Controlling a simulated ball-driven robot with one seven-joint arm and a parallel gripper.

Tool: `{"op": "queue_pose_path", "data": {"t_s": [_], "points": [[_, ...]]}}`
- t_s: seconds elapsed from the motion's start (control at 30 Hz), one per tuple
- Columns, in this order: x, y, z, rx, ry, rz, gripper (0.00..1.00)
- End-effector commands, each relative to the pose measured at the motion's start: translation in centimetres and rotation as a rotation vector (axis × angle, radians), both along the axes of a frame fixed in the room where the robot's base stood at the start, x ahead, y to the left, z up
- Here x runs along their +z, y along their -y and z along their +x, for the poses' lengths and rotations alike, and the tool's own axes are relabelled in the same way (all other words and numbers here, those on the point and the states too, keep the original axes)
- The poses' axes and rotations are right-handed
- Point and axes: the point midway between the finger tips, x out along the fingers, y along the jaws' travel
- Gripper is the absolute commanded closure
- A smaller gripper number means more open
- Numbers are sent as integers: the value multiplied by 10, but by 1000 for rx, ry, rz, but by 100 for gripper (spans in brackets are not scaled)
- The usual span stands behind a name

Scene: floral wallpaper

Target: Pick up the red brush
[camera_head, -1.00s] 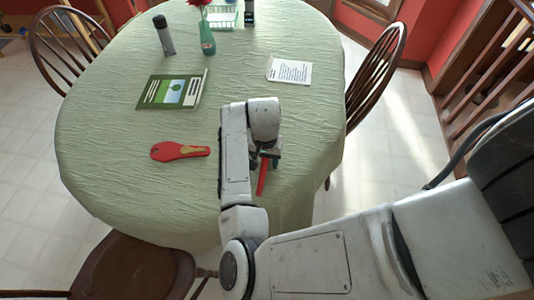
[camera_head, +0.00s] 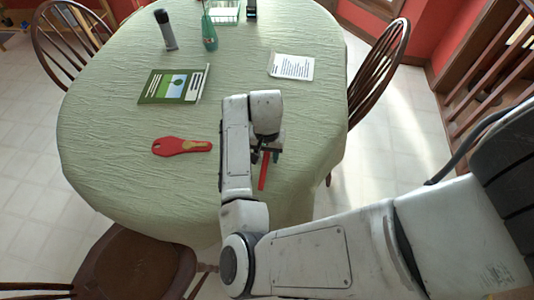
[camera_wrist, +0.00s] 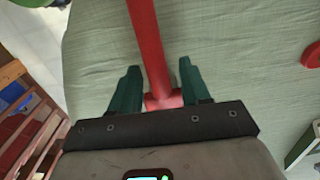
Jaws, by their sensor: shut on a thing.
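A red brush (camera_head: 263,172) shows as a thin red rod beside my forearm in the head view, near the table's front right. In the wrist view the brush (camera_wrist: 150,45) runs from the top edge down between my fingers and ends in a wider crosspiece. My gripper (camera_wrist: 157,80) has its two dark green fingers on either side of that wider end, shut on it. In the head view my arm partly hides the gripper (camera_head: 265,151). The far end of the brush is cut off in the wrist view. I cannot tell whether the brush touches the cloth.
A red paddle-shaped thing with a tan patch (camera_head: 181,146) lies left of my arm on the green-clothed table (camera_head: 110,105). Behind are a green book (camera_head: 174,86), a paper sheet (camera_head: 291,66), a grey cylinder (camera_head: 165,29) and a green vase (camera_head: 209,34). Chairs surround the table.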

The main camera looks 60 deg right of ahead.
Motion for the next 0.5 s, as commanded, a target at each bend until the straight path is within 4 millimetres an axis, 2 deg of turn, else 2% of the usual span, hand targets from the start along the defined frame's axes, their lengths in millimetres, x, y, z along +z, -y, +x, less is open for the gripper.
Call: {"op": "queue_pose_path", "data": {"t_s": [0.17, 0.27, 0.5], "points": [[23, 0, 0, -2, 3, -2, 96], [37, -10, -6, 1, 3, -3, 96], [86, -48, -32, 1, 5, -1, 96]]}}
